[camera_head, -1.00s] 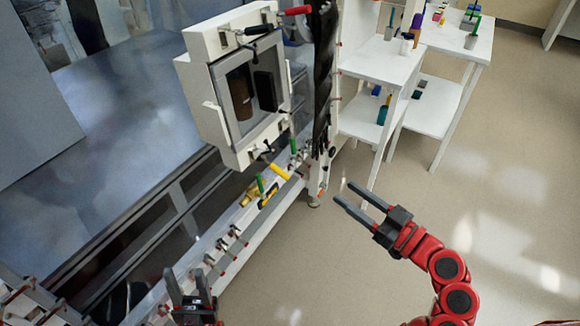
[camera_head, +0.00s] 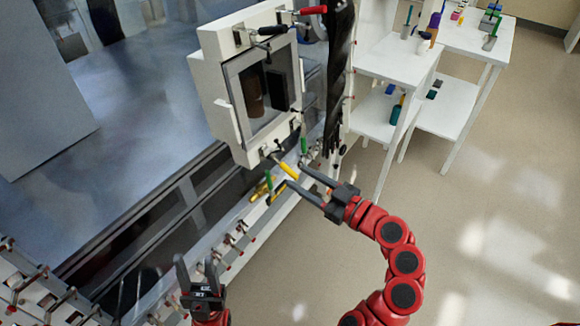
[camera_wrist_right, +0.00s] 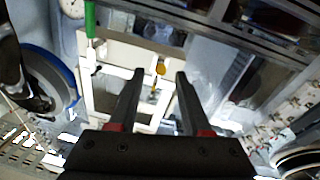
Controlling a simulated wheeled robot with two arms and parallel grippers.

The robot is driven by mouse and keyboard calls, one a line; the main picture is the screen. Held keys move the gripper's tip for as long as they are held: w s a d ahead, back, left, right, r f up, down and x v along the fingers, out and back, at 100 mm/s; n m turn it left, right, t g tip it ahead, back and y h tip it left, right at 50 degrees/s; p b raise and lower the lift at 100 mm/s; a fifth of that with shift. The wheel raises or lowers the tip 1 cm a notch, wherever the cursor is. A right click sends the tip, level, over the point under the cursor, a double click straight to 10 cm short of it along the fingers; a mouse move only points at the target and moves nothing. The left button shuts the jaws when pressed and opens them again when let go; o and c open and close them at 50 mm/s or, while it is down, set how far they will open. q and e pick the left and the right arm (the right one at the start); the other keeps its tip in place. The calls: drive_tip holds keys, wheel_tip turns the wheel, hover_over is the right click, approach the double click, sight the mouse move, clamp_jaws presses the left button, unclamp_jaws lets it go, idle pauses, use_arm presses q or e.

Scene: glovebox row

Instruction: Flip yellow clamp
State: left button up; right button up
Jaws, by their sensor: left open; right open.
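The yellow clamp (camera_head: 286,168) shows as a slanted yellow handle below the white glovebox window frame. In the right wrist view a round yellow end, likely its handle (camera_wrist_right: 161,68), appears between and beyond the fingers. My right gripper (camera_head: 296,174) is open, its fingertips pointing left, close to the yellow handle; I cannot tell whether they touch. The open fingers also show in the right wrist view (camera_wrist_right: 160,75) with nothing held between them. My left gripper (camera_head: 197,262) is open and empty at the lower left, pointing up, well away from the yellow clamp.
Green-handled clamps (camera_head: 304,145) (camera_head: 269,184) stand close to the yellow one. Red (camera_head: 312,10) and black (camera_head: 273,30) handles top the window frame (camera_head: 222,105). A black glove (camera_head: 339,75) hangs right of it. White shelves (camera_head: 385,58) stand right; the floor in front is clear.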

sight(296, 176)
drive_tip(key=shift+p+x, duration=0.35)
drive_tip(key=shift+x, duration=1.8)
clamp_jaws()
